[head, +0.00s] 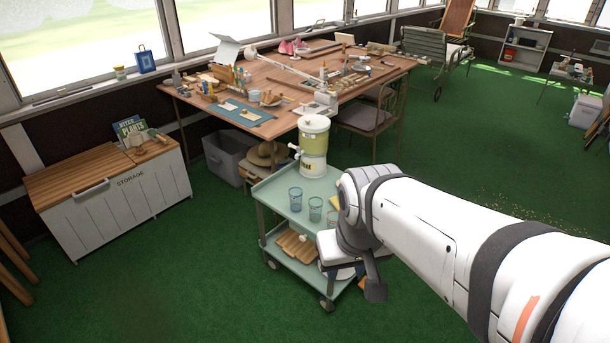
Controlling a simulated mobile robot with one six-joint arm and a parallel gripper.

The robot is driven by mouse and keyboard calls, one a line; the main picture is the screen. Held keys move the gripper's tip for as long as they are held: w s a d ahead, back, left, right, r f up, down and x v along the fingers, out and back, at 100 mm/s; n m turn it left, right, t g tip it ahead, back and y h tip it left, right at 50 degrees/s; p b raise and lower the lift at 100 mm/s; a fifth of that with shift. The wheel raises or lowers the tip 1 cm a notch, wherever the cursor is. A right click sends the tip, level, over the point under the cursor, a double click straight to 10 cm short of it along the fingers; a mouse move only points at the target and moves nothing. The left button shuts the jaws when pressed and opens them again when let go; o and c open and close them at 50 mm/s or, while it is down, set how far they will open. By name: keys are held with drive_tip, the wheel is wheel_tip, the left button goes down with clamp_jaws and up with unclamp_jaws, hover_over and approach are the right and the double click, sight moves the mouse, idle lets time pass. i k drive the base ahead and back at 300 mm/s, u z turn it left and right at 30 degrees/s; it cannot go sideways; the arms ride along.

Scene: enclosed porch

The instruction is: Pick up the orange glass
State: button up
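No clearly orange glass shows in the head view. A blue glass (295,199) and a green glass (315,209) stand upright on the top shelf of a pale green cart (275,192). Part of what looks like a third glass (331,217) shows just right of the green one, against my arm; I cannot tell its colour. My arm hides the cart's right part. My gripper (374,288) points down at the cart's right side, with one dark finger showing.
A drink dispenser (314,147) stands at the cart's back. A cutting board (295,245) lies on its lower shelf. A cluttered wooden table (290,88) and a chair (366,115) are behind. A storage box (115,200) stands left. Green floor is clear in front.

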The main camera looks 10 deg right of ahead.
sight(332, 217)
drive_tip(key=u, duration=0.05)
drive_tip(key=i, duration=1)
drive_tip(key=z, duration=0.05)
